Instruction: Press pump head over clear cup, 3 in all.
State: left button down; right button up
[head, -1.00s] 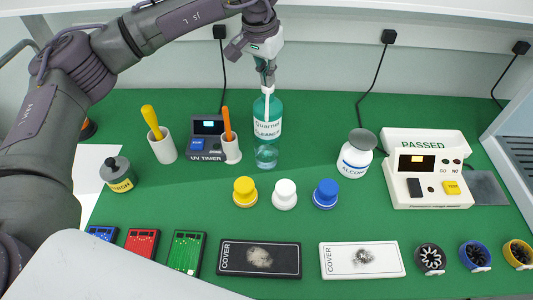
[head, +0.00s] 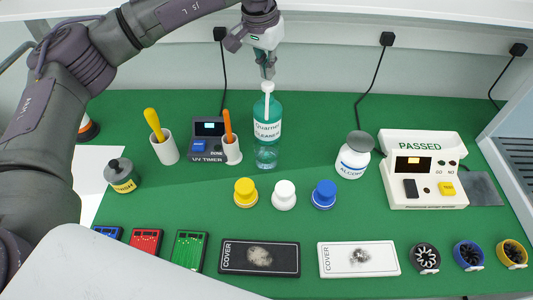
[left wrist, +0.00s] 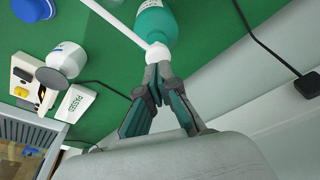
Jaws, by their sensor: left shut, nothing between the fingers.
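A teal cleaner bottle (head: 268,108) with a white pump head (head: 267,87) and a long white spout stands at the back middle. A small clear cup (head: 266,158) with teal liquid in it stands in front of the bottle, below the spout. My left gripper (head: 267,74) is shut and empty, pointing down just above the pump head. In the left wrist view, its closed fingertips (left wrist: 157,65) are right at the pump head (left wrist: 157,52); I cannot tell whether they touch it. My right gripper is not in view.
The UV timer (head: 207,140) and an orange-handled tool in a white holder (head: 232,150) stand left of the bottle. An alcohol bottle (head: 353,158) stands to the right. Yellow, white (head: 284,195) and blue knobs stand in front. Green table is clear around the cup's right side.

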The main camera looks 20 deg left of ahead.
pick_arm(q)
jog(key=shift+r, duration=0.15)
notch_tip(320, 180, up, 6)
jog(key=p, duration=0.4)
dwell(0.3)
dwell(0.4)
